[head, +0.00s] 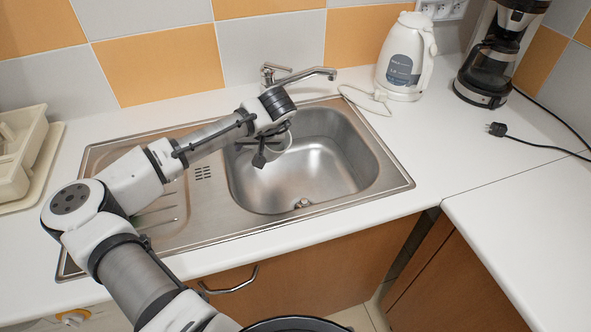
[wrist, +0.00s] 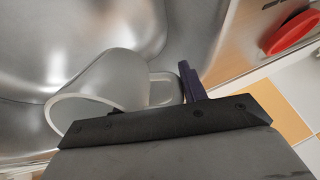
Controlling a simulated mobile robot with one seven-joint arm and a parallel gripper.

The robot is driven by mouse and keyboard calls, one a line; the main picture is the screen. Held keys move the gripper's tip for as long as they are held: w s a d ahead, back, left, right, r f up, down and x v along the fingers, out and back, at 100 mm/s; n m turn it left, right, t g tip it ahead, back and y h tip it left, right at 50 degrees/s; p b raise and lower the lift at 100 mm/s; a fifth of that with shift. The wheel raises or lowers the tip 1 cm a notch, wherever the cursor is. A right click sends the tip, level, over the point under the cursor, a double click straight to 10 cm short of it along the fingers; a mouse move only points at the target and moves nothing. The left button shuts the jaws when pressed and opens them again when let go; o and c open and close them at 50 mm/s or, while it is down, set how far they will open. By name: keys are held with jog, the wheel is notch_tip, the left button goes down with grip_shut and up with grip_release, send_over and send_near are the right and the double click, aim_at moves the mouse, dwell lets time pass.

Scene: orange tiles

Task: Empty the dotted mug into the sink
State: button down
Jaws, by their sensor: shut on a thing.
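The mug (wrist: 108,88) is in the wrist view, pale grey-white, lying tilted on its side with its rim towards the lower left. I see no dots on the side that shows. My gripper (wrist: 168,100) is shut on the mug at its handle (wrist: 163,88); the exact contact is partly hidden. In the head view my gripper (head: 262,151) is over the left part of the steel sink (head: 335,165), and the mug (head: 284,143) shows only in part behind it. The mug's inside contents cannot be made out.
A faucet (head: 300,76) stands behind the sink. A white kettle (head: 404,60) and a coffee maker (head: 492,55) stand at the back right, with a loose plug (head: 497,129). A dish rack (head: 22,150) is at the left.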

jog(key=r+t+y+b, duration=0.2)
jog(key=b, duration=0.1)
jog(key=s+d+r+t+y+b, duration=0.1)
jog(key=b, duration=0.1)
jog(key=shift+s+d+r, duration=0.1)
jog(key=shift+r, duration=0.15)
jog(key=shift+t+y, duration=0.3)
jog(key=shift+r, duration=0.15)
dwell(0.7)
jog(key=shift+r, duration=0.1)
jog(key=shift+s+d+t+b, duration=0.1)
jog(key=shift+t+b, duration=0.2)
jog(key=shift+b, duration=0.1)
dwell(0.8)
